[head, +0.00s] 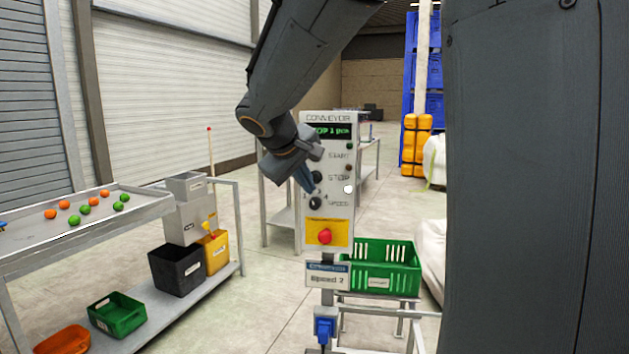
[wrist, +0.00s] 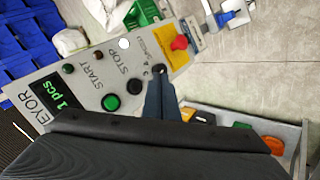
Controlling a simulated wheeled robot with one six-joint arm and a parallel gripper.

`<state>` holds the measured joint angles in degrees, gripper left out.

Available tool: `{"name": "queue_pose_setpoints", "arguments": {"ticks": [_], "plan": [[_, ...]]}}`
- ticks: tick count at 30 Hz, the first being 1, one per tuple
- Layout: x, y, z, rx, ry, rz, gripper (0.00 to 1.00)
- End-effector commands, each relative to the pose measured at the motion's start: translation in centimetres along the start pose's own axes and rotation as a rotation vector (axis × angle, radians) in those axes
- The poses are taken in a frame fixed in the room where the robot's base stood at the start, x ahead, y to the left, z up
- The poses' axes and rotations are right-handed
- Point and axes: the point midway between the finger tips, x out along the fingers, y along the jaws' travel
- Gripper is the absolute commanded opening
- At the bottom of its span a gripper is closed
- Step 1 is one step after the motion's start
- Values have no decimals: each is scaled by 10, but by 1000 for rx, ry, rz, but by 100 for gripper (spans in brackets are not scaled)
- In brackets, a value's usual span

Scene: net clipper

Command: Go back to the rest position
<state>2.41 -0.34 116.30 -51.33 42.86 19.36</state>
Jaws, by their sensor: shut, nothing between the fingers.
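My gripper (head: 306,186) is in front of the conveyor control panel (head: 341,147), at the left side of its face in the head view. In the wrist view my gripper (wrist: 160,78) is shut and empty, its fingertips close to the dark speed knob (wrist: 158,69). I cannot tell whether they touch it. The panel (wrist: 97,62) has a display reading 1 pcs, a green button (wrist: 110,103), a black button (wrist: 134,88) and a red emergency button (wrist: 180,43) on yellow. My arm hangs from above and hides part of the panel's left edge in the head view.
At the left, a tray table (head: 90,222) holds orange and green balls. Below it are a black bin (head: 177,268), a yellow bin (head: 213,250) and a green crate (head: 117,313). A larger green crate (head: 380,264) stands behind the panel's post. Open floor lies between the table and panel.

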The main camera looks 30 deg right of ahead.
Motion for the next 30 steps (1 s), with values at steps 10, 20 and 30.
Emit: {"name": "queue_pose_setpoints", "arguments": {"ticks": [10, 20, 30], "plan": [[0, 0, 0, 0, 0, 0, 0], [1, -1, 1, 0, -1, -3, 0], [24, -126, 83, 22, -124, -286, 0]]}}
